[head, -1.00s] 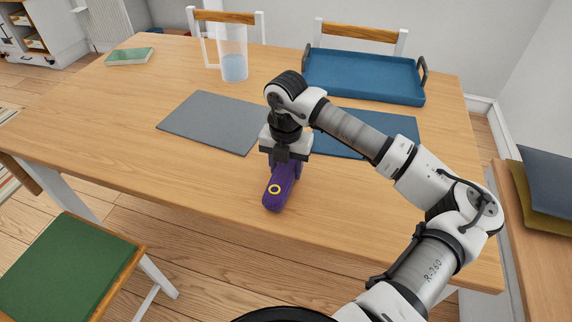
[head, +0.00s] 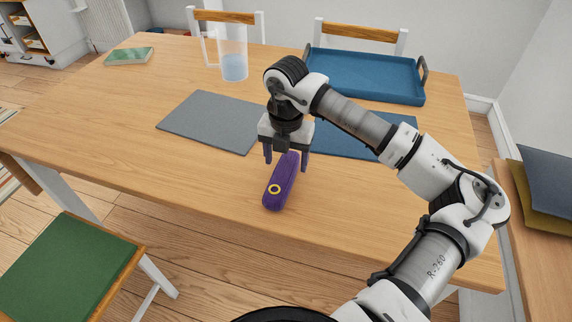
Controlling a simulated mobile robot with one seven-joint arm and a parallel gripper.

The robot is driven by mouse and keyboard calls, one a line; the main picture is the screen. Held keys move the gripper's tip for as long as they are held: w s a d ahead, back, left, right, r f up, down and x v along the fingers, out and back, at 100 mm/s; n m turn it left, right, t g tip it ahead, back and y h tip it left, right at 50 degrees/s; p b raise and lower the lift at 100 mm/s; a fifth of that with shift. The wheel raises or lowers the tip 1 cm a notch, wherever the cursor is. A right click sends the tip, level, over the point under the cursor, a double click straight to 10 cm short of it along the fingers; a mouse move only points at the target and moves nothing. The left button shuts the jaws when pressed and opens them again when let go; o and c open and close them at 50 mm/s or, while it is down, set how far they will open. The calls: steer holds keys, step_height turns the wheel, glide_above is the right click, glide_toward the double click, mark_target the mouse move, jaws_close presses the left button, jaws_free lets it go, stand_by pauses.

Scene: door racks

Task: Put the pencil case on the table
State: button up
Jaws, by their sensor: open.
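The purple pencil case (head: 281,183) lies on the wooden table (head: 190,181) near its front edge, with a yellow ring mark on its near end. My gripper (head: 286,157) is open above the far end of the case, with one finger to its left and one to its right. The fingers look apart from the case. My gripper hides part of the table behind the case.
A grey mat (head: 210,121) lies to the left of my gripper and a blue mat (head: 353,140) behind my arm. The table's left front is clear.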

mark_target(286, 165)
step_height(286, 165, up, 9)
steer(key=shift+r, duration=0.2)
